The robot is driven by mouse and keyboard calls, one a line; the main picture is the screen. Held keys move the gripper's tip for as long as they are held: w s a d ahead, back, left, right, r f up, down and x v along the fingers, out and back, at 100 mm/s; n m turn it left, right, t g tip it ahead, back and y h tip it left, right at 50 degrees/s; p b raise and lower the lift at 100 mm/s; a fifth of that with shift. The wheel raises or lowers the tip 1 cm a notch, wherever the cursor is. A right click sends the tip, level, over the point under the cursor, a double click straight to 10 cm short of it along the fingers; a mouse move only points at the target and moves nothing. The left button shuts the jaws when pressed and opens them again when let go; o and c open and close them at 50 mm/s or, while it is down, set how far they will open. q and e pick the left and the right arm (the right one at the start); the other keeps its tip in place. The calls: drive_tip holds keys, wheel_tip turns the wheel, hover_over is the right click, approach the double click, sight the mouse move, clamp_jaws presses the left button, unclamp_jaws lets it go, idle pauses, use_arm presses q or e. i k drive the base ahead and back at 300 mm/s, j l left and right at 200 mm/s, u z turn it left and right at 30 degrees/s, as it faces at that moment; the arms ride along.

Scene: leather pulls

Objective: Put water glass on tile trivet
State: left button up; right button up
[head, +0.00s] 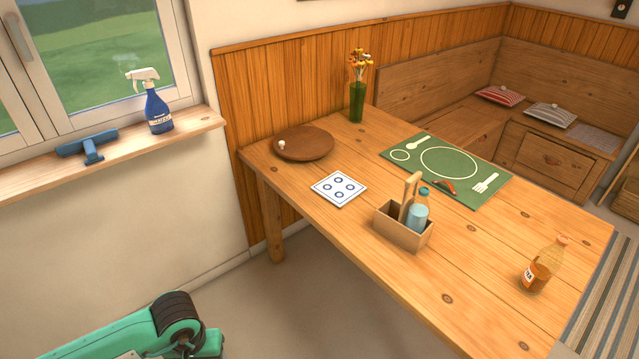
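The tile trivet (339,188) is a white square with a dark border and several blue ring shapes. It lies flat on the wooden table, near its left edge, and its top is bare. I cannot make out a water glass in the head view. A light blue bottle (418,216) with a teal cap stands in a wooden caddy (401,232) to the right of the trivet. Part of my green arm shows at the bottom left, well away from the table. Neither of my grippers is in view.
A round brown board (304,143) and a flower vase (357,100) stand at the back. A green placemat (446,166) and an amber bottle (541,268) are to the right. A spray bottle (157,108) stands on the windowsill. The table's front-right part is mostly clear.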

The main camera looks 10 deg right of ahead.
sight(338, 188)
drive_tip(key=i+j+z, duration=0.15)
drive_tip(key=z, duration=0.25)
drive_tip(key=i+j+z, duration=0.15)
drive_tip(key=j+z, duration=0.15)
drive_tip(key=z, duration=0.15)
drive_tip(key=i+j+z, duration=0.1)
drive_tip(key=j+z, duration=0.3)
drive_tip(key=l, duration=0.1)
